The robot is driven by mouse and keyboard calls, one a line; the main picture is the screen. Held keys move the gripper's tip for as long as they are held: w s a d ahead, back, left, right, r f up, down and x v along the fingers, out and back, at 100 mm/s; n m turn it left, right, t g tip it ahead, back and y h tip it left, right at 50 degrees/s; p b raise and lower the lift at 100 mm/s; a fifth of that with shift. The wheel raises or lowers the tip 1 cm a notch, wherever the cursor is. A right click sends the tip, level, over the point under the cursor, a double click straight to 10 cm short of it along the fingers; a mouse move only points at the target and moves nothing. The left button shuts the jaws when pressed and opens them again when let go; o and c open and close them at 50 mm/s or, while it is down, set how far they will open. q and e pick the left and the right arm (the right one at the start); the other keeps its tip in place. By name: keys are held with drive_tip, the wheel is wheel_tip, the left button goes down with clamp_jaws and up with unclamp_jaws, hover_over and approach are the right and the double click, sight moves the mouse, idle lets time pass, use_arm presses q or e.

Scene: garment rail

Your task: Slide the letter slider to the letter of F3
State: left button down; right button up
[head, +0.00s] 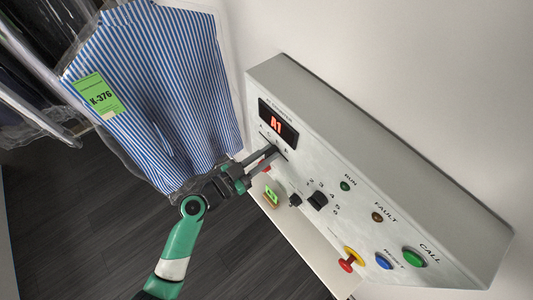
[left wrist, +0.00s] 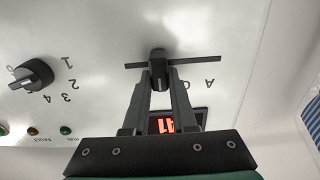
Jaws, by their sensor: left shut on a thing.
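The letter slider's dark knob (left wrist: 157,57) stands in a thin dark slot (left wrist: 205,61) on the grey panel (head: 330,160). My left gripper (head: 270,153) is shut on the knob; in the left wrist view its two fingers (left wrist: 160,82) sit on either side of it. In that view, which shows the panel upside down, the knob is left of the slot's middle, and a letter A (left wrist: 209,84) and another letter lie to its right. The letters behind the fingers are hidden. My right gripper is not in view.
A black rotary knob (head: 317,200) with numbers around it sits further along the panel. Beyond are RUN and FAULT lamps, a red stop knob (head: 350,259), a blue button (head: 383,261) and a green CALL button (head: 414,257). A striped shirt (head: 155,85) tagged K-376 hangs at left.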

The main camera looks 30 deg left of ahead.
sight(287, 157)
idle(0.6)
use_arm(q)
drive_tip(key=d, duration=0.1)
drive_tip(key=s+d, duration=0.1)
drive_tip(key=d, duration=0.1)
drive_tip(key=shift+s+d, duration=0.25)
drive_tip(key=shift+s, duration=0.05)
drive_tip(key=shift+r, duration=0.1)
drive_tip(key=c, duration=0.7)
unclamp_jaws()
drive_tip(key=shift+d, duration=0.1)
